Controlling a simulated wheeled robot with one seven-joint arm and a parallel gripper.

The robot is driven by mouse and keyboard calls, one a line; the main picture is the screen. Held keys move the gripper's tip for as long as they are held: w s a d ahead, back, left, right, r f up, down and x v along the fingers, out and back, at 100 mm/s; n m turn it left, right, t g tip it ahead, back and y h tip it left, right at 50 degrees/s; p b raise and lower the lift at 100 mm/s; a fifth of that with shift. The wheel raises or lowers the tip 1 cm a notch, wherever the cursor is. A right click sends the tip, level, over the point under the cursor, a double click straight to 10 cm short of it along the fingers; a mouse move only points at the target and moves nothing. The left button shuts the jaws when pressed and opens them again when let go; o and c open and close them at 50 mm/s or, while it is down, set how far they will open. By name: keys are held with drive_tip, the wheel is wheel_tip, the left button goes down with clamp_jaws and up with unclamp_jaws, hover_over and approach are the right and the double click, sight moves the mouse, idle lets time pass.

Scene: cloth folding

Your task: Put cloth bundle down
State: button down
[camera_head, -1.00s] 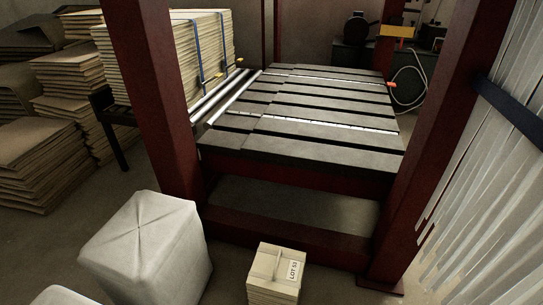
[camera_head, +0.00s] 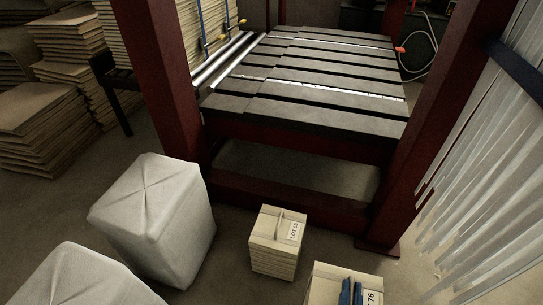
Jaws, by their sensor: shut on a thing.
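A pale, square cloth bundle (camera_head: 322,290) shows at the bottom edge right of centre, cut off by the frame, with a label ending in 76. My gripper's two blue fingers (camera_head: 351,291) are close together at its top and shut on it; the rest of the gripper and arm are out of frame. Whether the bundle's underside touches anything is hidden. Another bundle or stack (camera_head: 277,242), labelled LOT 51, stands upright on the floor to its left and farther back, apart from it.
A press-like frame with dark red posts (camera_head: 161,95) and a slatted table (camera_head: 310,75) stands behind. Large wrapped pale bales (camera_head: 155,215) sit at left, sheet stacks (camera_head: 40,125) far left. Hanging strips (camera_head: 485,170) line the right. Bare floor lies right of LOT 51.

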drive_tip(key=w+d+r, duration=0.2)
drive_tip(key=w+r, duration=0.5)
drive_tip(key=w, duration=0.2)
drive_tip(key=w+d+r, duration=0.1)
drive_tip(key=w+r, duration=0.6)
drive_tip(key=w, duration=0.2)
drive_tip(key=shift+d+y, duration=0.3)
drive_tip(key=shift+d, duration=0.05)
drive_tip(key=shift+r, duration=0.1)
drive_tip(key=s+r+n+t+y+p, duration=0.1)
drive_tip(key=s+r+n+y+p, duration=0.2)
drive_tip(key=p, duration=2.2)
drive_tip(key=s+r+y, duration=0.2)
drive_tip(key=s+r, duration=0.2)
drive_tip(key=r, duration=0.2)
drive_tip(key=shift+r+n, duration=0.3)
drive_tip(key=shift+n, duration=0.1)
drive_tip(key=shift+f, duration=0.2)
